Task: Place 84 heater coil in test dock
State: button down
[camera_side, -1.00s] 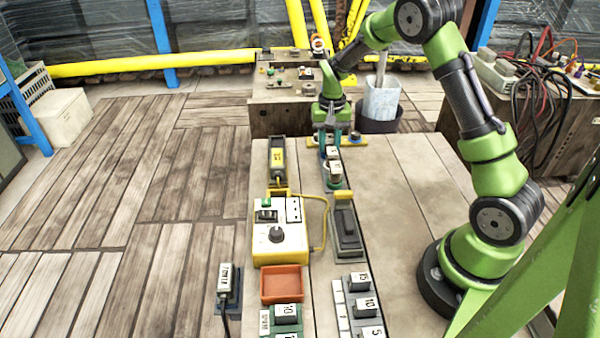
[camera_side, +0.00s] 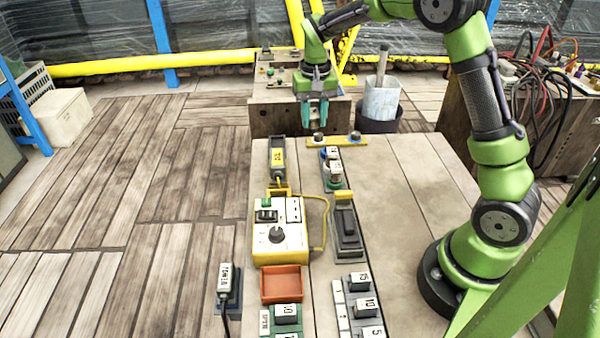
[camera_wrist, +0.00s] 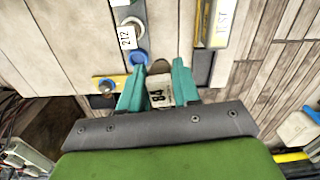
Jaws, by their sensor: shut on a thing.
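My gripper (camera_side: 314,114) hangs in the air beyond the far edge of the table, fingers pointing down. In the wrist view its teal fingers (camera_wrist: 158,85) are shut on the 84 heater coil (camera_wrist: 158,96), a pale piece with a black 84 label. In the side view the coil is hard to make out between the fingers. The test dock (camera_side: 278,158), a dark tray with a yellow label, lies on the table nearer the camera and left of the gripper. In the wrist view its label TEST (camera_wrist: 222,22) shows at the upper right.
A rack (camera_side: 331,168) with labelled coils stands right of the dock; one reads 212 (camera_wrist: 127,37). A yellow strip with two knobs (camera_side: 338,141) lies at the table's far edge. A yellow tester box (camera_side: 280,232) stands nearer the camera. The table's right side is bare.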

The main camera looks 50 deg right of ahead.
jog(key=s+a+f, duration=0.2)
jog(key=s+a, duration=0.1)
jog(key=a, duration=1.3)
jog(key=shift+m, duration=0.7)
jog(key=shift+a+f, duration=0.1)
jog(key=shift+f, duration=2.8)
jog(key=shift+f, duration=0.85)
jog(key=shift+c, duration=1.6)
grip_release()
notch_tip(320, 180, up, 8)
jog(key=shift+f, duration=0.25)
